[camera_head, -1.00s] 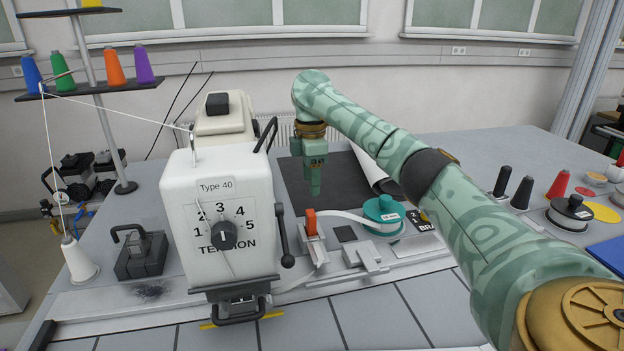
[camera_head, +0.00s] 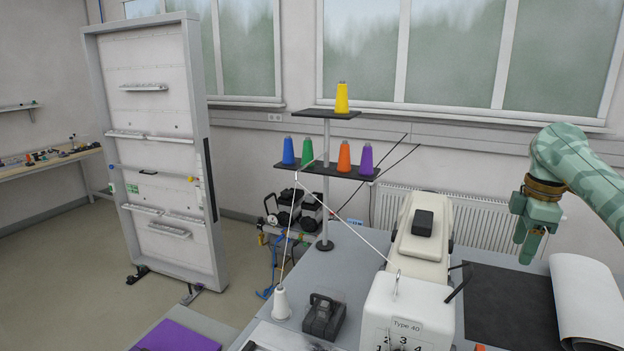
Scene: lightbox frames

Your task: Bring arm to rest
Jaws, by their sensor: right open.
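My right gripper (camera_head: 531,243) hangs at the end of my green patterned arm (camera_head: 577,165) at the right edge of the head view. It points down in the air over the dark mat (camera_head: 505,305), to the right of the white sewing machine (camera_head: 413,295). Its jaws are open, and I see nothing between them. My left gripper is not in view.
A thread stand with a yellow spool (camera_head: 342,98) and several coloured spools rises left of the machine. A white thread cone (camera_head: 281,303) and a dark clamp-like block (camera_head: 324,316) stand on the table. A tall white panel (camera_head: 157,150) stands at left.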

